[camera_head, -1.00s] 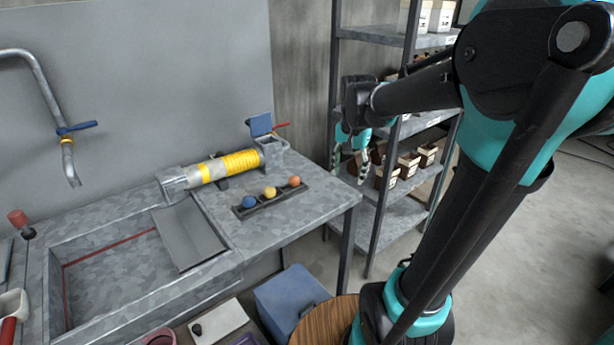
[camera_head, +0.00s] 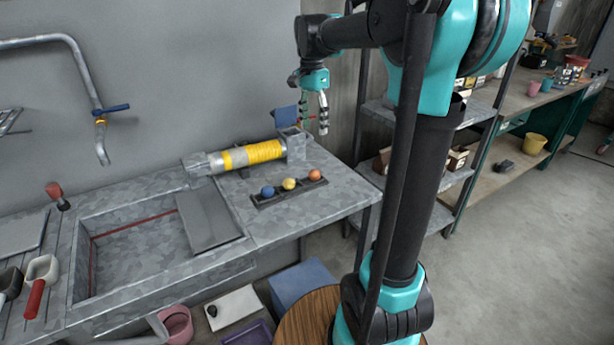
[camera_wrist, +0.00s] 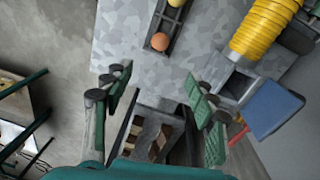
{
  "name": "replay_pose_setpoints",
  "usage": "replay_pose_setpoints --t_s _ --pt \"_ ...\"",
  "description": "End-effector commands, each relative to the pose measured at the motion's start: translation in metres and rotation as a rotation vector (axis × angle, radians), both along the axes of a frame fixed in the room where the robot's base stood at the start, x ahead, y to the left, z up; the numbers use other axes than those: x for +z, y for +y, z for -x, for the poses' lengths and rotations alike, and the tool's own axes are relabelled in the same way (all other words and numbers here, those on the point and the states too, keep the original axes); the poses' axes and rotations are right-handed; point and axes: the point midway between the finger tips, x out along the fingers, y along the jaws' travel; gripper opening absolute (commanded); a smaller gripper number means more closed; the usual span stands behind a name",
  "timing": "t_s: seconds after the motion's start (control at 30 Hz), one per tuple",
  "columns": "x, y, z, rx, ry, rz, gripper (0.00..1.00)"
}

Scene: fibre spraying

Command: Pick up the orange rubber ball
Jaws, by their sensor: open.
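The orange rubber ball (camera_head: 315,174) sits at the right end of a dark narrow holder (camera_head: 268,200) on the grey metal bench. A yellow ball (camera_head: 289,184) and a blue ball (camera_head: 267,191) sit to its left in the same holder. My gripper (camera_head: 318,107) is open and empty, above and behind the bench's right end, apart from the balls. In the wrist view the orange ball (camera_wrist: 160,41) lies beyond the fingertips of my gripper (camera_wrist: 158,80), near the top. The blue ball is out of the wrist view.
A yellow-wrapped cylinder (camera_head: 252,155) lies behind the holder, with a clamp and a blue plate (camera_head: 284,119) at its right end. A sink basin (camera_head: 140,245) with a sloping plate is to the left. Shelves (camera_head: 455,185) stand right of the bench.

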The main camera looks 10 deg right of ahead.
Motion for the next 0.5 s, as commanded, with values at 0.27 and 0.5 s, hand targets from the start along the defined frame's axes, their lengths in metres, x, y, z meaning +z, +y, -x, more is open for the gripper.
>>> replay_pose_setpoints --t_s 0.27,0.5 --pt "-0.056 -0.002 0.003 0.001 -0.001 -0.001 0.57" --pt "-0.097 -0.003 0.006 0.002 -0.001 -0.001 0.57"
